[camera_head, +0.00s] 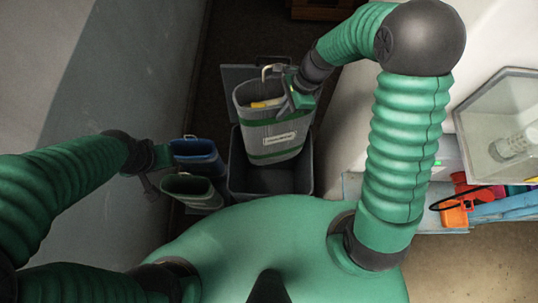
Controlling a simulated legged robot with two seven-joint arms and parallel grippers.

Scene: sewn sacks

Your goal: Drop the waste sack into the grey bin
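The waste sack (275,133) is light grey with green bands and a white label. Its top is open, with something yellow inside and a pale looped handle at the back. My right gripper (290,103) is at the right side of the sack's rim and appears shut on it; the fingertips are partly hidden. The dark grey bin (236,180) is below, its lid (233,77) standing open behind. The sack's lower end overlaps the bin's mouth; I cannot tell how deep it hangs. My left gripper (150,184) is at the left, away from the sack; its opening is unclear.
A blue open-topped container (196,152) and a green one (190,186), perhaps boots, stand left of the bin, close to my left gripper. A wall (110,90) is at the left. A shelf (440,218) with an orange item (455,216) is at the right.

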